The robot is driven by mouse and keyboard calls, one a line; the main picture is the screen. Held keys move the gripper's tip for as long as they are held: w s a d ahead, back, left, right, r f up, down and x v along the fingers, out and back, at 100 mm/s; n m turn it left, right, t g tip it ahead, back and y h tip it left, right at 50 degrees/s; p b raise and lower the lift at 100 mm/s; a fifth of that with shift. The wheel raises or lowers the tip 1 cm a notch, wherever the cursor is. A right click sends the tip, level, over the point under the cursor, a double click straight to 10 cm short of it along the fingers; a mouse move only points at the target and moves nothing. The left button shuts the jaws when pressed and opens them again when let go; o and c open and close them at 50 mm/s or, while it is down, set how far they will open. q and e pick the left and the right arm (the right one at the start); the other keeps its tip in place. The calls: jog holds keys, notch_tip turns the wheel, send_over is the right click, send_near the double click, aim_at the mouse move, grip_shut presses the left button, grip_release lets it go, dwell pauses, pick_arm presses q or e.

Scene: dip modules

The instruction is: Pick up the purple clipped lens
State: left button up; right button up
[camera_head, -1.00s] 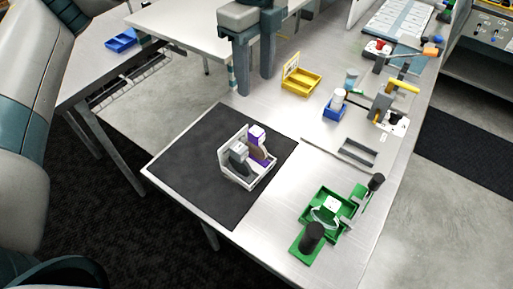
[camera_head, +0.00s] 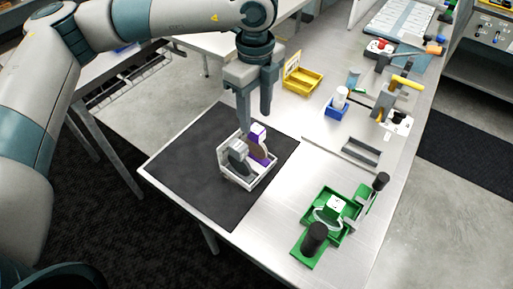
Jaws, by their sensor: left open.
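The purple clipped lens (camera_head: 259,133) stands upright in a small white holder (camera_head: 235,178) on the black mat. A grey clipped lens (camera_head: 238,155) stands beside it, to its left in the same holder. My left gripper (camera_head: 256,119) points down from above, open and empty, with its fingertips just above and behind the purple lens. One finger overlaps the back of the holder in the picture, and I cannot tell whether it touches. My right gripper is not in view.
The black mat (camera_head: 190,160) is otherwise clear. A green fixture (camera_head: 325,215) with black knobs stands at the front right. A yellow bin (camera_head: 302,82), a blue bin (camera_head: 336,108) and a grey metal tray (camera_head: 361,151) lie farther back on the table.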

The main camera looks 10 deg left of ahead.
aim_at(257, 128)
pick_arm(q)
jog(key=shift+s+d+f, duration=0.1)
jog(key=shift+s+f, duration=0.05)
jog(key=shift+f, duration=2.45)
grip_shut()
